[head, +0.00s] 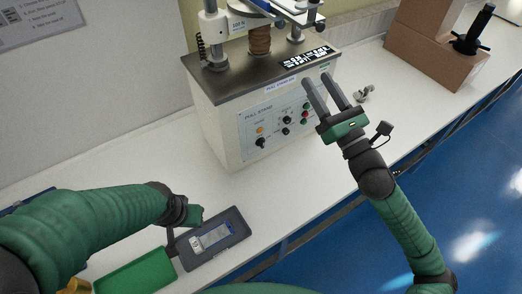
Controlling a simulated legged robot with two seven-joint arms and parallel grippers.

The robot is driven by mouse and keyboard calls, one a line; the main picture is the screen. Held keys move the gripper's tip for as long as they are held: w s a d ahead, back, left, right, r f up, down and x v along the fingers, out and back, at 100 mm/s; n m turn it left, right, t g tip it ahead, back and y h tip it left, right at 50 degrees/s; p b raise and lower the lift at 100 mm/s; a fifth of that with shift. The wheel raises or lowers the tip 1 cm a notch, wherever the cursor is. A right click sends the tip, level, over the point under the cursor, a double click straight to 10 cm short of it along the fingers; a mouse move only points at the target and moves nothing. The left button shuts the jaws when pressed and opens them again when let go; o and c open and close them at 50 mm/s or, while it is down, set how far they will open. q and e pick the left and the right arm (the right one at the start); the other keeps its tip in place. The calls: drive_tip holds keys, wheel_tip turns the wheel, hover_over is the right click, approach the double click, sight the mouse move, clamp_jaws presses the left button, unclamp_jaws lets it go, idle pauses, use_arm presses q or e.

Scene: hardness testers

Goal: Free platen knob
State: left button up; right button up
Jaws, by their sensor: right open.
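The pull stand (228,125) is a cream box with a dark metal top, standing on the white bench. A reddish-brown column (260,40) and metal posts rise from its top; the upper part is cut off by the frame edge. I cannot make out for sure which part is the platen knob. A small grey metal piece (365,93) lies on the bench right of the stand. My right gripper (316,80) is open and empty, its fingers pointing up in front of the stand's right end. My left gripper (195,214) is near the dark tray; its fingers do not show clearly.
The stand's front panel (277,128) has several knobs and coloured buttons. A dark tray (236,233) holding a grey device and a green block (137,272) lie at front left. A brown box (430,45) and a black handled tool (474,36) are at the back right.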

drive_tip(key=a+f+n+g, duration=0.1)
drive_tip(key=a+f+n, duration=0.2)
drive_tip(key=a+f, duration=0.1)
drive_tip(key=a+f+n+g+h+p, duration=0.1)
drive_tip(key=a+f+n+g, duration=0.1)
drive_tip(key=a+f, duration=0.3)
drive_tip(key=a+f+n+g, duration=0.2)
drive_tip(key=a+f+n, duration=0.2)
drive_tip(key=f, duration=0.4)
drive_tip(key=shift+w+a+n, duration=0.3)
drive_tip(key=shift+a, duration=0.2)
wheel_tip(320, 180, down, 7)
drive_tip(key=n+h+p, duration=0.1)
drive_tip(key=n+h, duration=0.1)
drive_tip(key=n, duration=0.3)
drive_tip(key=shift+d+g, duration=0.2)
drive_tip(key=shift+g, duration=0.2)
drive_tip(key=shift+s+f, duration=0.15)
